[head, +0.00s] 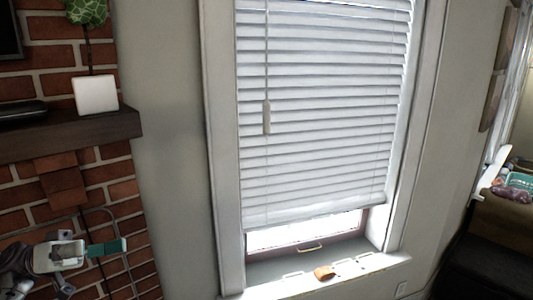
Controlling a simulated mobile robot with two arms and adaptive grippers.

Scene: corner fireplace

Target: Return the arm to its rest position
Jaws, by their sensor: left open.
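My left gripper (104,247) is in the lower left of the head view, in front of the brick fireplace, below the mantel. It has a light grey body with a teal part at its right end. It is open, and I see nothing held in it. It is small in the picture, so the fingers are hard to make out. My right gripper is not in view.
The brick fireplace (118,190) has a dark mantel (70,134) bearing a white plant pot (95,94). A window with white blinds (320,120) is in the middle. A small orange item (324,272) lies on its sill (285,288). Dark furniture (490,265) stands at right.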

